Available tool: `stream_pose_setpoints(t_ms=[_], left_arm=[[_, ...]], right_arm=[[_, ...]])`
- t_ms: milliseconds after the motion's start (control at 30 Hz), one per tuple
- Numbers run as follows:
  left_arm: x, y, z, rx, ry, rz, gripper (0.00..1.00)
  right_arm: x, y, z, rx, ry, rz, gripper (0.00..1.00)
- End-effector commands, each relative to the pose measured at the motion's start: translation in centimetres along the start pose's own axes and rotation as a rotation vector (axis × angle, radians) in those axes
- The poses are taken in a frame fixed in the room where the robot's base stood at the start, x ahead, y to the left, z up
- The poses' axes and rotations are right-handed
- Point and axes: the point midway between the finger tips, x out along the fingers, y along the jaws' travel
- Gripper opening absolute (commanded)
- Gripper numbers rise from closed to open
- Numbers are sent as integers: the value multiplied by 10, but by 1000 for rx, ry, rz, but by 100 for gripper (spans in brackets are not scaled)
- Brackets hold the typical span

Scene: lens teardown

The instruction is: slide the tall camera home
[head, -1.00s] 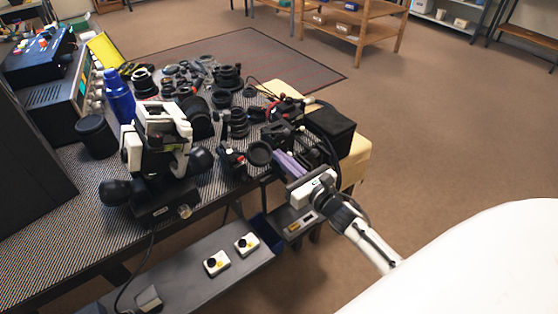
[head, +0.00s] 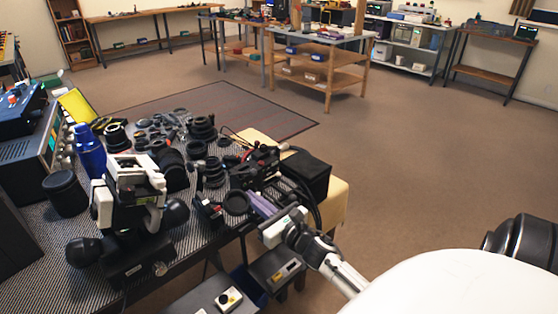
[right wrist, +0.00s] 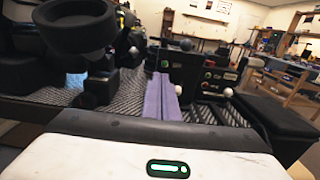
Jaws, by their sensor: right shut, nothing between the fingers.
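My right gripper (head: 258,199) reaches in at the bench's right front edge, with its purple fingers shut and empty. In the right wrist view the shut fingers (right wrist: 162,97) point at dark box-shaped gear (right wrist: 205,76) with small knobs and green marks. A gap between fingertips and gear cannot be made out. I cannot tell which of the dark pieces on the bench is the tall camera. A round black ring-like part (head: 235,203) stands just left of the fingers and looms large in the wrist view (right wrist: 75,28). My left gripper is not in view.
A white and black microscope-like device (head: 135,185) stands at the bench's front left. A blue bottle (head: 89,152), a black cylinder (head: 65,193) and several lens parts crowd the patterned bench top. A black box (head: 306,174) sits right of the gripper. Open floor lies beyond.

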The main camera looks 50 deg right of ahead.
Motion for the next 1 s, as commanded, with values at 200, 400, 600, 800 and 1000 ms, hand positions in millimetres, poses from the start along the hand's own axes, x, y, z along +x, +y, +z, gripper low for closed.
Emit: stream_pose_setpoints(t_ms=[200, 400, 600, 800, 1000], left_arm=[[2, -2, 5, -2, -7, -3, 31], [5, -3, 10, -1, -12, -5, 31], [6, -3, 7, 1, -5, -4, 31], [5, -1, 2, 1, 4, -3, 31], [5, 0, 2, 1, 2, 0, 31]], right_arm=[[-43, 12, -6, 1, 8, 19, 0], [-86, 12, -6, 4, 8, 20, 0], [-110, 11, -5, 3, 6, 21, 0], [-116, 12, -4, 3, 6, 22, 0], [-116, 13, -5, 33, 11, 20, 0]])
